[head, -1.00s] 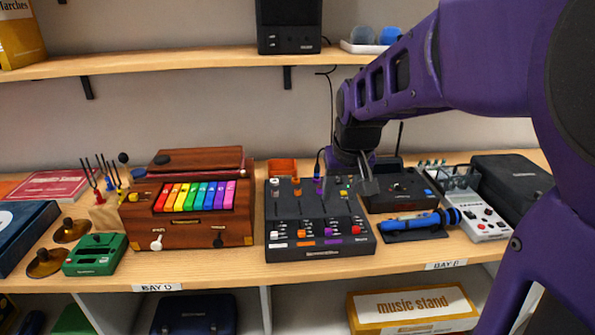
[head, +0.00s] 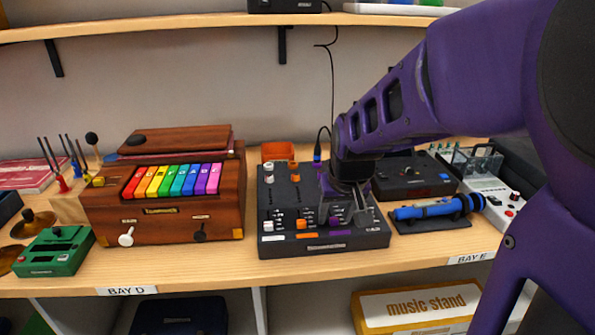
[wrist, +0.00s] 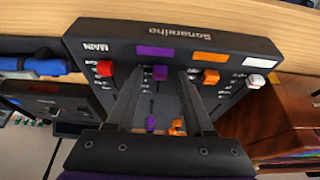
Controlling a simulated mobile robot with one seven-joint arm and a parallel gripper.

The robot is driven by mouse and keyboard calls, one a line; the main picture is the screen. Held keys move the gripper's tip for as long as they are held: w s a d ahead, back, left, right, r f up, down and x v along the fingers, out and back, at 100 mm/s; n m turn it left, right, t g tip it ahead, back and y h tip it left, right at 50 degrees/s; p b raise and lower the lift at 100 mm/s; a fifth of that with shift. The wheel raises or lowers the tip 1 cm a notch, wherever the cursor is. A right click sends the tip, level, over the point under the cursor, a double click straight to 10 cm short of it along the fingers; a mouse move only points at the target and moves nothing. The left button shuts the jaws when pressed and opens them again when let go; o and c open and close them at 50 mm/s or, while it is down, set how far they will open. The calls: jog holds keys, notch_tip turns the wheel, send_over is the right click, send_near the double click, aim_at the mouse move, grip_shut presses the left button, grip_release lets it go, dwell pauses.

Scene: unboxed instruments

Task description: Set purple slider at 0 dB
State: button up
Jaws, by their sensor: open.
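The mixer (head: 283,243) is a dark box with coloured sliders on the shelf. In the wrist view the purple slider cap (wrist: 160,73) sits near the purple label (wrist: 155,51), at the labelled end of its slot. My gripper (wrist: 160,80) is open, its two fingers on either side of the purple cap; I cannot tell whether they touch it. In the head view my gripper (head: 342,217) is low over the mixer's front right and hides the purple cap. The scale marks are too small to read.
The orange slider cap (wrist: 211,76) is close beside one finger; the red cap (wrist: 105,68) is on the other side. A white cap (wrist: 256,80) is farther off. A blue flashlight-like tool (head: 432,209) lies right of the mixer, a wooden colour-keyed box (head: 170,222) left.

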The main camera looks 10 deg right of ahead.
jog(key=shift+f, duration=0.1)
grip_shut()
dwell(1.4)
